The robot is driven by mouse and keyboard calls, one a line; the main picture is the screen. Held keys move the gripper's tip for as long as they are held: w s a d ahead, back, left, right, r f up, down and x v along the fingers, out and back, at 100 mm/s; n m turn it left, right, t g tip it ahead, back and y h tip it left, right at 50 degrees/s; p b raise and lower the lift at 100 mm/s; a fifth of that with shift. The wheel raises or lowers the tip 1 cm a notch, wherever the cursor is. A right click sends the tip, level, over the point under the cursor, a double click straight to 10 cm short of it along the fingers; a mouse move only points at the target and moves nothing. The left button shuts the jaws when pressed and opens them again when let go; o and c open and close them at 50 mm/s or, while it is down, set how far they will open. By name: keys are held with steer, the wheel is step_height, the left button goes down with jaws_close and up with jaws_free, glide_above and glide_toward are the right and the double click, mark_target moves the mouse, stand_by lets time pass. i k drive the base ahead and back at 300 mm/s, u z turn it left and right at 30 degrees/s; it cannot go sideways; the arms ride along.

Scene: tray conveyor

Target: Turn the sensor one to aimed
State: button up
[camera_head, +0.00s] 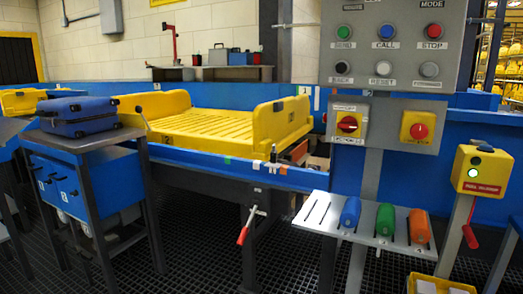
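A small upright fixture (273,158) stands on the near blue rail of the conveyor, in front of the yellow tray. It may be sensor one, but it is too small to read a label or tell which way it points. The large yellow tray (222,132) rests on the conveyor behind it. My gripper is not in view.
A grey control panel (395,50) with buttons stands right, above two red rotary switches (348,124) (418,131). A shelf (325,225) holds blue, green and orange cylinders. A red-handled lever (246,229) hangs below the rail. A blue case (78,116) lies on the left stand.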

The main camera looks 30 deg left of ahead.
mark_target(273, 155)
steer(key=k, duration=0.85)
steer(key=u, duration=1)
steer(key=i, duration=0.7)
steer(key=u, duration=1.05)
steer(key=i, duration=0.9)
steer(key=z, duration=0.4)
steer(key=i, duration=0.9)
steer(key=z, duration=0.75)
